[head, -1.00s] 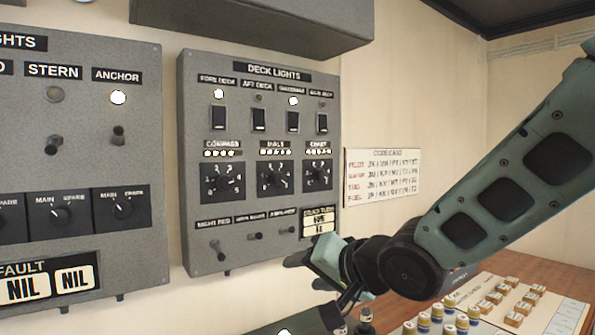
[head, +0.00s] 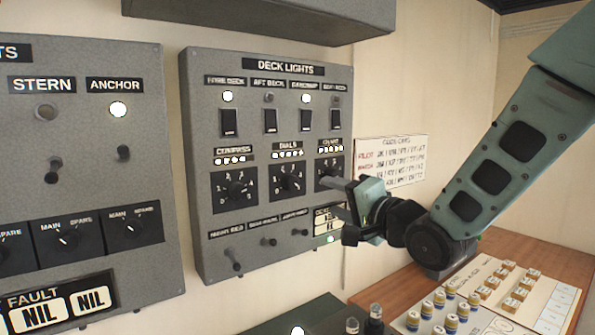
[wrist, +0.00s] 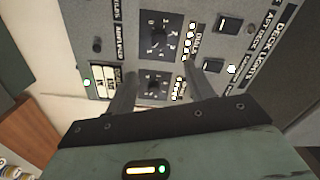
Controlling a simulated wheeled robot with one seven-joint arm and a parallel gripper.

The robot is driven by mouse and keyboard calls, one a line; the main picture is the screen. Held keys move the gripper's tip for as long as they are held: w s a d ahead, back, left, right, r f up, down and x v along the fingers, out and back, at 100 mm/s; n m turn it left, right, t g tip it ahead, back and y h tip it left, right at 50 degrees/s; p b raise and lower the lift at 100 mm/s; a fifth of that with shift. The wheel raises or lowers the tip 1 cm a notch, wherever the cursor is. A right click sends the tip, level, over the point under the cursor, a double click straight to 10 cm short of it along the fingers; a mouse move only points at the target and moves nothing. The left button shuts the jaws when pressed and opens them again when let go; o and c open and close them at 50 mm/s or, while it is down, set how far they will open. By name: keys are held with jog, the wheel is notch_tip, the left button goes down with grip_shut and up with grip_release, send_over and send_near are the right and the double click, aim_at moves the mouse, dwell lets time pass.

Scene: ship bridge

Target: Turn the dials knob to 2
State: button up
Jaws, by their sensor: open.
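The dials knob (head: 291,182) is a black rotary knob on a dark square plate in the middle of the deck lights panel. Numbers ring it and a row of lit white dots sits above it. Its pointer is too small to read. The dials knob also shows in the wrist view (wrist: 158,36), beyond the fingertips. My gripper (head: 328,199) is open and empty, to the right of and a little below the dials knob, apart from it. In the wrist view, my gripper (wrist: 161,70) has its fingers on either side of the chart knob (wrist: 154,84); contact cannot be told.
The compass knob (head: 237,189) is left of the dials knob. Switches (head: 270,121) line the row above and small toggles (head: 269,241) the row below. A second grey panel (head: 85,180) stands at left.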

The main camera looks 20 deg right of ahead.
aim_at(294, 183)
jog(key=p+x, duration=0.5)
jog(key=x, duration=0.8)
jog(key=shift+w+a+f, duration=0.1)
jog(key=shift+w+f, duration=0.05)
jog(key=shift+w, duration=0.1)
jog(key=c, duration=1)
